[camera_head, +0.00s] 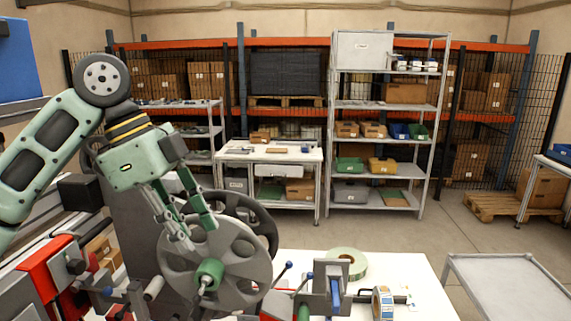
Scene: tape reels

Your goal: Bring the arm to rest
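My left arm comes in from the left. Its gripper (199,236) points down, with its two fingers apart, at the upper left of a grey spoked reel (235,262). The fingertips overlap the reel's face in this view; I cannot tell whether they touch it. Nothing is seen held between them. The reel stands upright on a machine, with a green hub at its centre. A second, darker reel (262,215) shows partly behind it. My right gripper is not in view.
Red machine parts (48,278) stand at the lower left. A grey cart (510,285) is at the right. Shelves (385,105) line the back, with open floor before them.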

